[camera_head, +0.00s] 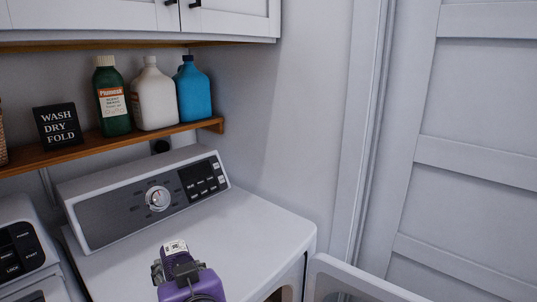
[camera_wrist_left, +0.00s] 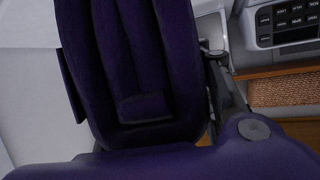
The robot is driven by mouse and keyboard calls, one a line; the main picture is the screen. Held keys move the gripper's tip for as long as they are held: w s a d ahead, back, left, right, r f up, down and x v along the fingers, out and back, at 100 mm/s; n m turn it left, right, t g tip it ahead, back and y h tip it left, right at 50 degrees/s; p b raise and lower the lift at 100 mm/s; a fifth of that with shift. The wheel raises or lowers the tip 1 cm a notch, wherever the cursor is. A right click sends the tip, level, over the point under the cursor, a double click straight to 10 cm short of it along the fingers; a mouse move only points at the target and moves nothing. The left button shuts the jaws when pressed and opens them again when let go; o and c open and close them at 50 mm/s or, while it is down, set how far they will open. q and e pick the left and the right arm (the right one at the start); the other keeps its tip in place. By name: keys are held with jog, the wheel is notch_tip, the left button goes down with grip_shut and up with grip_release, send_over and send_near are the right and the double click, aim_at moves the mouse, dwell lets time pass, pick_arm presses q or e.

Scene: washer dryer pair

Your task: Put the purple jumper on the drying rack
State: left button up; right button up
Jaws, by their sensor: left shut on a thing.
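My left gripper (camera_head: 185,280) shows at the bottom of the head view, in front of the dryer; only its purple and dark grey upper part is in the picture. In the left wrist view, dark purple ribbed cloth, apparently the purple jumper (camera_wrist_left: 135,70), fills the middle and hangs in folds. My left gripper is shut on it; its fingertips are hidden. The jumper cannot be made out in the head view. The drying rack is in neither view. My right gripper is not in view.
The white dryer (camera_head: 260,235) stands ahead, its open door (camera_head: 355,283) at lower right. A washer (camera_head: 30,290) is at left. A wooden shelf (camera_head: 95,150) holds a sign (camera_head: 58,125) and green (camera_head: 112,115), white (camera_head: 153,100) and blue (camera_head: 193,95) bottles. A panelled door (camera_head: 465,120) is at right.

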pick_arm(q)
jog(key=f+m+h, duration=0.1)
jog(key=m+h, duration=0.1)
jog(key=w+d+f+m+t+h, duration=0.1)
jog(key=m+h, duration=0.1)
jog(key=w+f+m+t+h, duration=0.1)
jog(key=m+h, duration=0.1)
jog(key=h, duration=0.1)
jog(key=shift+d, duration=0.2)
jog(key=shift+a+f, duration=0.1)
jog(key=shift+a, duration=0.3)
